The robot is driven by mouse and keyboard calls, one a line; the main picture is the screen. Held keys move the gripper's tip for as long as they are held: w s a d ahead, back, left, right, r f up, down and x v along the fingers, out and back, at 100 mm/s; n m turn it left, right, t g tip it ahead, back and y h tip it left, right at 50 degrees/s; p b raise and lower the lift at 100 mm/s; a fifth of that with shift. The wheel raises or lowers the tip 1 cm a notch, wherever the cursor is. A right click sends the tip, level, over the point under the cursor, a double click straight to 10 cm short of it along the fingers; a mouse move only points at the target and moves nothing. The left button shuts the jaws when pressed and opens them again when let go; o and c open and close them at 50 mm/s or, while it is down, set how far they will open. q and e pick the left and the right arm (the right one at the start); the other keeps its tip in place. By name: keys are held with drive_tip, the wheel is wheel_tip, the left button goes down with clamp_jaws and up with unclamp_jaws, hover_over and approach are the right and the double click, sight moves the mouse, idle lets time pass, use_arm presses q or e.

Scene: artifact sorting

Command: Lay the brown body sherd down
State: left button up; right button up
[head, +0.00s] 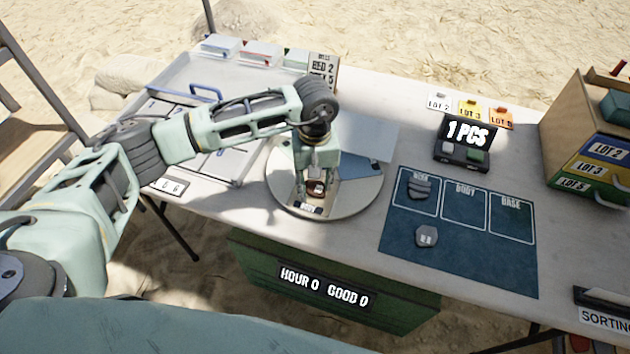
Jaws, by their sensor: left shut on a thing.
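My left gripper (313,188) points down over a round pale plate (362,194) in the middle of the table. It is shut on a small brown sherd (317,187), which shows between the fingers low over the plate. I cannot tell whether the sherd touches the plate. A dark blue sorting mat (470,265) lies to the right, with outlined sections; the middle one reads BODY (464,209) and is empty, as is the BASE section. Grey pieces (420,187) lie in the left section. A grey sherd (427,236) with a pale mark lies below the sections. My right gripper is out of view.
A black scale-like device (464,140) reading "1 PCS" stands behind the mat. Lot cards are behind it, and a wooden drawer cabinet (565,112) stands at right. A large tray (180,72) fills the left of the table. A green crate (395,305) is below the front edge.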

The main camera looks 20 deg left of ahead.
sight(315, 188)
use_arm(q)
drive_tip(key=shift+f+b, duration=0.2)
drive_tip(key=shift+b, duration=0.1)
drive_tip(key=o, duration=0.9)
drive_tip(key=shift+o, duration=0.6)
drive_tip(key=shift+r, duration=0.1)
drive_tip(key=shift+r+p, duration=0.35)
wheel_tip(315, 188, up, 12)
drive_tip(key=b, duration=0.1)
drive_tip(key=shift+f, duration=0.2)
drive_tip(key=shift+s+f, duration=0.1)
